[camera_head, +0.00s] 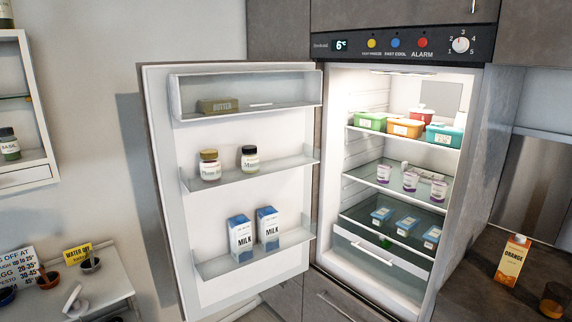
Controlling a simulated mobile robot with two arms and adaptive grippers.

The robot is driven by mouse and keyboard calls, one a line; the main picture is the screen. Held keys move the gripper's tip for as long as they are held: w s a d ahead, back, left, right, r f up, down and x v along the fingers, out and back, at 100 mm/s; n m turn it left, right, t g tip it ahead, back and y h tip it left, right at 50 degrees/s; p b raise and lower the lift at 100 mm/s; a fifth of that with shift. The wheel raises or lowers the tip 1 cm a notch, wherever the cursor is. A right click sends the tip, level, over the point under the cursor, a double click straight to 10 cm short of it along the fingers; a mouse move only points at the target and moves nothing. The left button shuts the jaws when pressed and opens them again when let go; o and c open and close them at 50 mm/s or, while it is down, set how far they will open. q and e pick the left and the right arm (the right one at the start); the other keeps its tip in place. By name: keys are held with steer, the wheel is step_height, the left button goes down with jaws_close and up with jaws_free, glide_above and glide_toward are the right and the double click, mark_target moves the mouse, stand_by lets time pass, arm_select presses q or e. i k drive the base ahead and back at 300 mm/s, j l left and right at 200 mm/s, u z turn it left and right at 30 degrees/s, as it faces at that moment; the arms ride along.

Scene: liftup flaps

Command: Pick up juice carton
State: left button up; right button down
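The juice carton (512,261) is orange with a white top and the word "ORANGE" on it. It stands upright on the dark countertop (478,262) at the right, to the right of the open fridge. Nothing touches it. Neither of my grippers is in the head view.
The fridge door (215,130) stands wide open to the left, with two milk cartons (254,232), two jars and a butter box on its shelves. Tubs and cups fill the fridge shelves (395,189). A dark brown cup (554,299) stands right of the carton. A white side table (110,286) is lower left.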

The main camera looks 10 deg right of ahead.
mark_target(515, 253)
steer(key=i+j, duration=0.55)
steer(key=i, duration=0.15)
steer(key=i+j+z, duration=0.1)
steer(key=z, duration=1.5)
steer(key=i+l+u, duration=0.1)
steer(key=l, duration=0.65)
steer(key=l+u, duration=0.1)
steer(key=l, duration=0.6)
